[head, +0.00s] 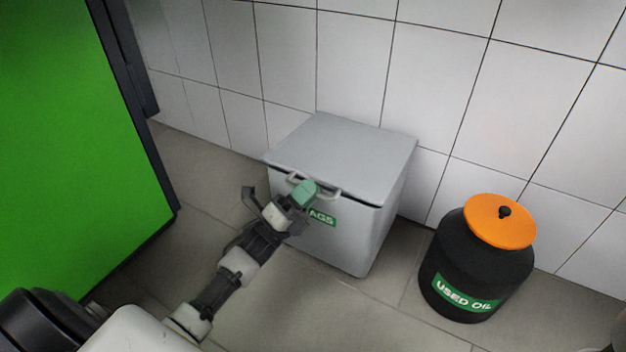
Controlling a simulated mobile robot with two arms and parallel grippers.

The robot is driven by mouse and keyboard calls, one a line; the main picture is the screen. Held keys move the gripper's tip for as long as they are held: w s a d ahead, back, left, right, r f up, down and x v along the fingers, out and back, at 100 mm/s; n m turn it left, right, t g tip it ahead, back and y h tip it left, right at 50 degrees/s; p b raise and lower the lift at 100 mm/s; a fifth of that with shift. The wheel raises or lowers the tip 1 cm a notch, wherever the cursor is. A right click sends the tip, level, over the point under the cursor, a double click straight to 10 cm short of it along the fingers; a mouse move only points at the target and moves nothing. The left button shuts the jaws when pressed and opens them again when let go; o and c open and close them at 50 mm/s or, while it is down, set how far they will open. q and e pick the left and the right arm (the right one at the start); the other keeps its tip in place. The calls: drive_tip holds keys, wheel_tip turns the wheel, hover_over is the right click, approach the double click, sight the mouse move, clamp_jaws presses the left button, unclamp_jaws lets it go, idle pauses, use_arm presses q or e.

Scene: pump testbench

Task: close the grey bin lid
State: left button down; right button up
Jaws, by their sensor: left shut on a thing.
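The grey bin (345,240) stands on the floor against the tiled wall, with a green label ending in "AGS" that my gripper partly covers. Its flat grey lid (345,142) lies over the top, almost level. A narrow dark gap shows under the lid's front edge. A pale bar handle (331,195) sits at the front of the lid. My left gripper (304,192), with green fingertips, is shut on the handle, hiding its middle. My right gripper is not in view.
A black drum (470,265) with an orange lid and a "USED OIL" label stands to the right of the bin. A big green panel (75,150) with a dark edge stands at the left. Bare floor lies in front of the bin.

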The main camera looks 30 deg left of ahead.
use_arm(q)
drive_tip(key=shift+f+b, duration=0.35)
drive_tip(key=shift+f, duration=0.8)
drive_tip(key=shift+f, duration=0.1)
drive_tip(key=c, duration=1.2)
unclamp_jaws()
drive_tip(key=p+v, duration=0.3)
drive_tip(key=v, duration=0.8)
drive_tip(key=shift+p, duration=0.35)
